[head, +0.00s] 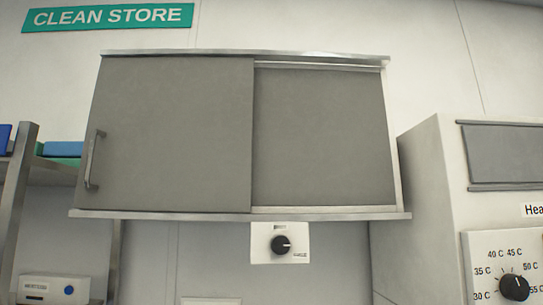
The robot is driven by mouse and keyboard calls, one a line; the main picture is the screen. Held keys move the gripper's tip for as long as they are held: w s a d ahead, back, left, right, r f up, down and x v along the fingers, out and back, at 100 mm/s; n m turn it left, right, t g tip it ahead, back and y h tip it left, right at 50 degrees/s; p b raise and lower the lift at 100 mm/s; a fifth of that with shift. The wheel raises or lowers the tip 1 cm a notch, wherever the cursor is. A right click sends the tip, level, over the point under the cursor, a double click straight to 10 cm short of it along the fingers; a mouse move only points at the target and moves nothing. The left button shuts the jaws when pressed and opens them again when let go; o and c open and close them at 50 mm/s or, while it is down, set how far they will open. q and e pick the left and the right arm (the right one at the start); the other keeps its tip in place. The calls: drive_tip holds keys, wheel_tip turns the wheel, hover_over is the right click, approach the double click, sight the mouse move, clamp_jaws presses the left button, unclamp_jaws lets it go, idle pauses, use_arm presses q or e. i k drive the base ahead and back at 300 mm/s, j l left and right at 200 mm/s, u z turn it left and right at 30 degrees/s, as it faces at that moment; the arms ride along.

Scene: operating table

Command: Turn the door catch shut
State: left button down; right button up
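A grey wall cabinet (220,53) with two flat panels hangs in the middle of the head view. Its left panel (170,140) sits in front of the right panel (322,140) and has an upright metal bar handle (95,160) near its left edge. Below the cabinet's bottom ledge is a small white plate with a round black knob (281,245), likely the door catch. The knob's pale pointer mark points right, towards small lettering too small to read. Neither of my grippers is in view.
A white cabinet (425,180) at right carries a temperature dial (514,287). A metal-framed shelf (22,200) with blue and green items stands at left, with a small white box (52,289) below. A green CLEAN STORE sign (108,17) hangs above.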

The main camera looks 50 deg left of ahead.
sight(280, 244)
drive_tip(key=i+u, duration=0.1)
drive_tip(key=u, duration=0.95)
